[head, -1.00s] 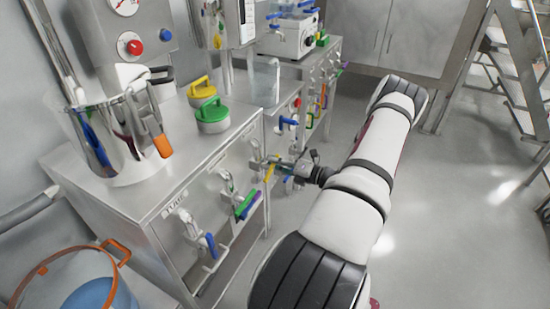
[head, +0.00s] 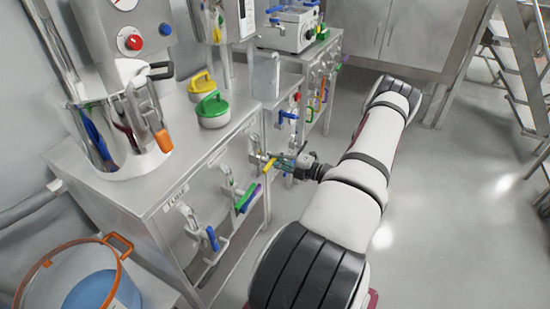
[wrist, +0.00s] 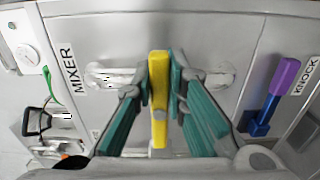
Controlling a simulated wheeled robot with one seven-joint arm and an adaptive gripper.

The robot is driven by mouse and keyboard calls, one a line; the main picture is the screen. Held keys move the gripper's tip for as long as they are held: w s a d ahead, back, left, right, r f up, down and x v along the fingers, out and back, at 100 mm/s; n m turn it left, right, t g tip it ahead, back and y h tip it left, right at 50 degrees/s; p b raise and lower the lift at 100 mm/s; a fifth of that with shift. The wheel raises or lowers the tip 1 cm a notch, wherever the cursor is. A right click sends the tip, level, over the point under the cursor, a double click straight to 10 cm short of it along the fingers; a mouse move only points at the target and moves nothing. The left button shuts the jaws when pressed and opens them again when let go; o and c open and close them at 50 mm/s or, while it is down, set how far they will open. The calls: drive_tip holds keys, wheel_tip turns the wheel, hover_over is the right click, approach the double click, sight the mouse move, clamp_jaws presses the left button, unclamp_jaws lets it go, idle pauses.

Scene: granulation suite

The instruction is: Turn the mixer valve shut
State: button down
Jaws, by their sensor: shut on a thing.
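The mixer valve has a yellow lever handle (wrist: 159,98), upright in the wrist view, crossing in front of a pale horizontal pipe (wrist: 112,74). The MIXER label (wrist: 72,66) is to its left. My gripper (wrist: 160,80) has its teal fingers on either side of the yellow handle and is shut on it. In the head view my gripper (head: 290,162) reaches the cabinet front, and the yellow handle (head: 269,165) shows at its tip. The valve body behind the handle is partly hidden by my fingers.
A purple and blue handle (wrist: 272,95) is close on the right in the wrist view, by a KNOCK label (wrist: 307,75). A blue-handled valve (head: 212,238) is nearer on the cabinet. An orange-rimmed bucket (head: 46,263) stands lower left. Floor (head: 440,220) at right is clear.

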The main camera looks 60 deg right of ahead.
drive_tip(key=shift+a+f, duration=0.1)
drive_tip(key=shift+a, duration=0.05)
drive_tip(key=c, duration=1.6)
unclamp_jaws()
drive_tip(key=s+d, duration=0.1)
drive_tip(key=s, duration=1.1)
